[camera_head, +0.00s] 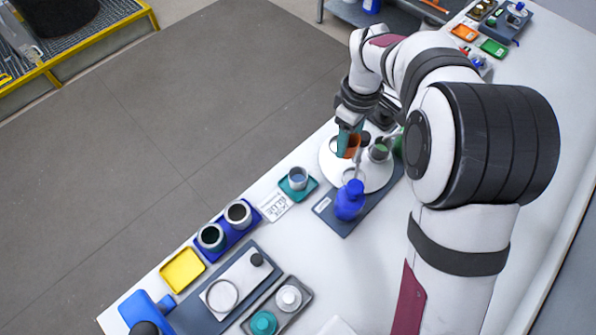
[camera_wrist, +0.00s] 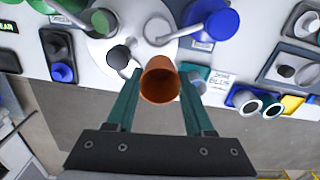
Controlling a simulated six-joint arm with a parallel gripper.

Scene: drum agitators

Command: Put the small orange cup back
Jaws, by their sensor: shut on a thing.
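The small orange cup (camera_head: 352,146) is between the teal fingers of my gripper (camera_head: 346,142), over the near-left part of a white round plate (camera_head: 328,160). In the wrist view the orange cup (camera_wrist: 160,82) shows its open mouth and looks empty. My gripper (camera_wrist: 160,85) is shut on it, with one finger on each side. I cannot tell whether the cup touches the plate. An orange tray (camera_head: 464,32) lies at the far end of the table, apart from the cup.
A blue bottle (camera_head: 349,203) and a metal cup (camera_head: 379,152) stand close to the held cup. A green tray (camera_head: 494,48) lies beside the orange one. A teal tray with a cup (camera_head: 298,182), dark cups (camera_head: 238,213) and an empty yellow tray (camera_head: 183,270) line the left edge.

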